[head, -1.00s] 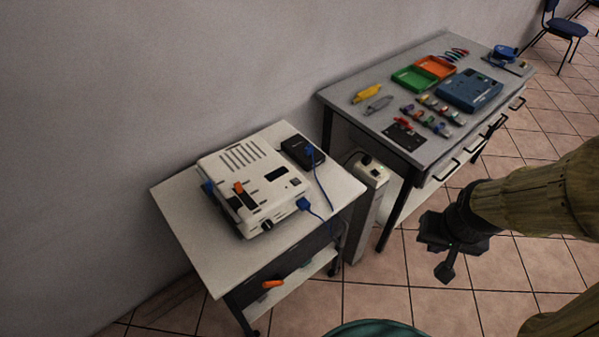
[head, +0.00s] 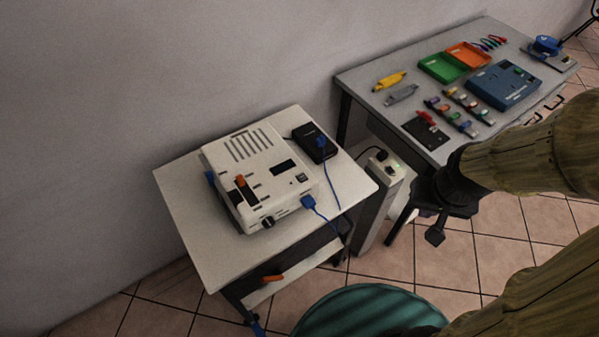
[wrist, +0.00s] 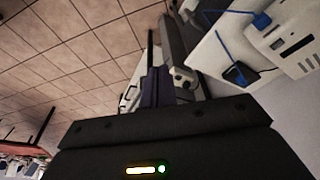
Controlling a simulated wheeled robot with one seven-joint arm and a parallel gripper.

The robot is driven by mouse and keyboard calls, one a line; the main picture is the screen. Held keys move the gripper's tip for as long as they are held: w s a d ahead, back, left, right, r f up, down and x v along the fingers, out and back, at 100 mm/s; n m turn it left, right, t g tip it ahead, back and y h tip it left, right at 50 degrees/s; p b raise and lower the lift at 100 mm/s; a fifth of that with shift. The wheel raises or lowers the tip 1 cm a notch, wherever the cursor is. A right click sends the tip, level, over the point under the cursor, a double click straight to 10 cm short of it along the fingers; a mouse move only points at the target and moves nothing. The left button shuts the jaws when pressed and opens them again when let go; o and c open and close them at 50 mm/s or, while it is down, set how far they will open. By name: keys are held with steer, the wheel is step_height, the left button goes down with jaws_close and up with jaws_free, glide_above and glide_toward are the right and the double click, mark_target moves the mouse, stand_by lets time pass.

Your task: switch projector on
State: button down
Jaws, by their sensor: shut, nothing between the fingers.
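The white projector (head: 262,172) sits on the small white table (head: 196,242) in the head view. Its top has vent slots, an orange piece (head: 240,181) near the left front corner and a dark knob (head: 267,221) on the front side. A blue plug (head: 308,201) is at its front right corner. The projector also shows partly at the top right of the wrist view (wrist: 285,38). My gripper (head: 436,236) is shut and empty, in the air right of the small table, apart from the projector. The fingers show in the wrist view (wrist: 158,88).
A black power box (head: 314,141) with a blue cable lies beside the projector. A white power strip (head: 386,165) tops a grey post between the tables. The grey workbench (head: 365,85) behind holds trays, a blue device (head: 504,84) and small parts.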

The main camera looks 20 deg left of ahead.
steer(key=shift+s, duration=0.1)
steer(key=shift+r, duration=0.1)
steer(key=w+a+f+m+t+y+p, duration=0.1)
steer(key=w+a+f+m+y+p, duration=0.1)
steer(key=w+a+m+p, duration=0.55)
steer(key=w+a+m+y+p, duration=0.2)
steer(key=a+m+y+p, duration=0.1)
steer(key=a, duration=0.7)
steer(key=w+a+f+m+y+p, duration=0.1)
steer(key=w+a+m+y+p, duration=0.2)
steer(key=a, duration=0.7)
steer(key=shift+a+f+m+y+p, duration=0.15)
steer(key=shift+f+m+y+p, duration=0.15)
steer(key=shift+m+p, duration=0.65)
steer(key=shift+f, duration=0.1)
